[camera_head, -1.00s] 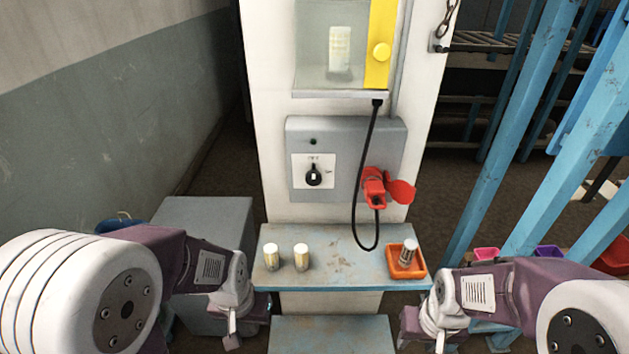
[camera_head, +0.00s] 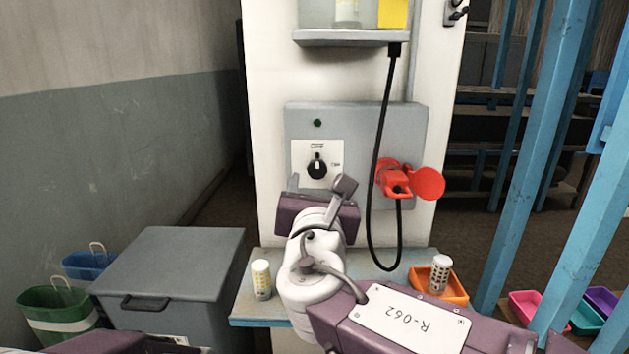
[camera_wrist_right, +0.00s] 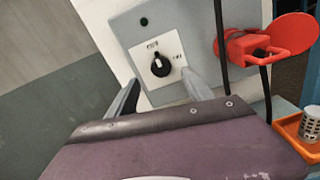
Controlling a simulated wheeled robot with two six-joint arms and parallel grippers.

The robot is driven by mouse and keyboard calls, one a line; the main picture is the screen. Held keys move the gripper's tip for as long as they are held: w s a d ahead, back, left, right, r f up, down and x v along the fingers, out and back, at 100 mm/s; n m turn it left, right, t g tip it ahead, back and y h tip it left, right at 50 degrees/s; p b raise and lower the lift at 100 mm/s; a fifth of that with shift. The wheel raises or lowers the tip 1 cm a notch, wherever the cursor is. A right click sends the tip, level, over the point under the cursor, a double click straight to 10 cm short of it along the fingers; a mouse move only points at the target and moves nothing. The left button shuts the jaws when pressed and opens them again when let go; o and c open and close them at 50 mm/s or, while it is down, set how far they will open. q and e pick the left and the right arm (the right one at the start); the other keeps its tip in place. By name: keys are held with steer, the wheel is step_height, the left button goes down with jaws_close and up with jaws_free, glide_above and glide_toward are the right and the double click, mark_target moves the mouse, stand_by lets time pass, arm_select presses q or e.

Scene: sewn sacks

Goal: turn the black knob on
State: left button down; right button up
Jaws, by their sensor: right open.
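The black knob (camera_head: 317,166) sits on a white plate on the grey wall box, and its white mark points about straight up. It also shows in the right wrist view (camera_wrist_right: 160,66). A small dark green round light (camera_head: 317,123) is above it. My right gripper (camera_head: 318,184) is open and empty, just below and in front of the knob. In the right wrist view its fingers (camera_wrist_right: 160,78) stand to either side of the knob, apparently short of touching it. Only part of my left arm shows at the bottom left; its gripper is out of view.
A red plug (camera_head: 397,184) with a black cable is to the right of the knob. Below, a blue shelf (camera_head: 255,312) holds a pale cylinder (camera_head: 261,279) and an orange tray (camera_head: 423,292) with another cylinder. A grey bin (camera_head: 170,270) stands left; blue posts stand right.

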mark_target(317, 170)
steer(key=w, duration=0.7)
steer(key=shift+w+f, duration=0.1)
steer(key=shift+w, duration=0.3)
jaws_close()
